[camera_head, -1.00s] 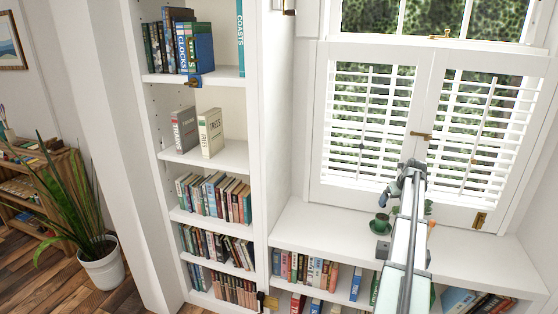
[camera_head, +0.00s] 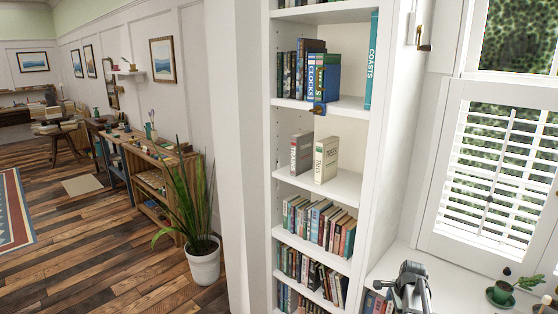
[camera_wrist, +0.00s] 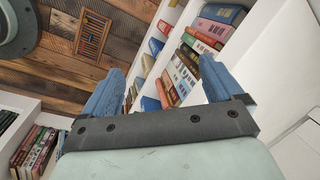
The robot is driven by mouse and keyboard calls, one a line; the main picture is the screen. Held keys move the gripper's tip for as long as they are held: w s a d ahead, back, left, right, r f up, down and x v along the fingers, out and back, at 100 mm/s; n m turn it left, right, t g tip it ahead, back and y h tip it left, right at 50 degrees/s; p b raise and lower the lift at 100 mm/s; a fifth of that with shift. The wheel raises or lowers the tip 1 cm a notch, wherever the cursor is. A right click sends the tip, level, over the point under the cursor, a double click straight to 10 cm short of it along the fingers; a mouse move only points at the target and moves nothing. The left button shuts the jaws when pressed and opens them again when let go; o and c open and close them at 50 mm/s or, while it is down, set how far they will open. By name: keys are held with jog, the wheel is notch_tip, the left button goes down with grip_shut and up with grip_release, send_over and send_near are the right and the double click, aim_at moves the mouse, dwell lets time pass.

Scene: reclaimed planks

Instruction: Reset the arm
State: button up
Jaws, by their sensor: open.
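My gripper shows in the wrist view (camera_wrist: 158,92), with its two blue fingers spread apart and nothing between them.
A tall white bookcase (camera_head: 375,140) with several book rows stands left of the arm. A potted plant (camera_head: 203,262) stands on the open plank floor (camera_head: 100,275).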

jog(key=s+a+f+n+g, duration=0.1)
jog(key=s+a+f+n, duration=0.2)
jog(key=s+a+n, duration=0.45)
jog(key=s+a+f+n+g, duration=0.1)
jog(key=s+a+f+n, duration=0.3)
jog(key=a, duration=0.7)
jog(key=s+a+f+n, duration=0.2)
jog(key=s+a+n, duration=0.1)
jog(key=a+n, duration=0.55)
jog(key=s+f+m+g, duration=0.1)
jog(key=s+f+g, duration=0.2)
jog(key=s+f, duration=0.9)
jog(key=shift+s+d+g, duration=0.15)
jog(key=shift+s+g, duration=0.25)
jog(key=shift+s, duration=0.1)
jog(key=s+f+g, duration=0.1)
jog(key=s+f, duration=0.1)
jog(key=s, duration=0.3)
jog(key=s+f+g, duration=0.1)
jog(key=s+f, duration=0.2)
jog(key=s, duration=0.3)
jog(key=s+f+g, duration=0.1)
jog(key=s+f, duration=0.2)
jog(key=s, duration=0.2)
jog(key=shift+s+f, duration=0.1)
jog(key=shift+s, duration=0.25)
jog(key=shift+w, duration=0.1)
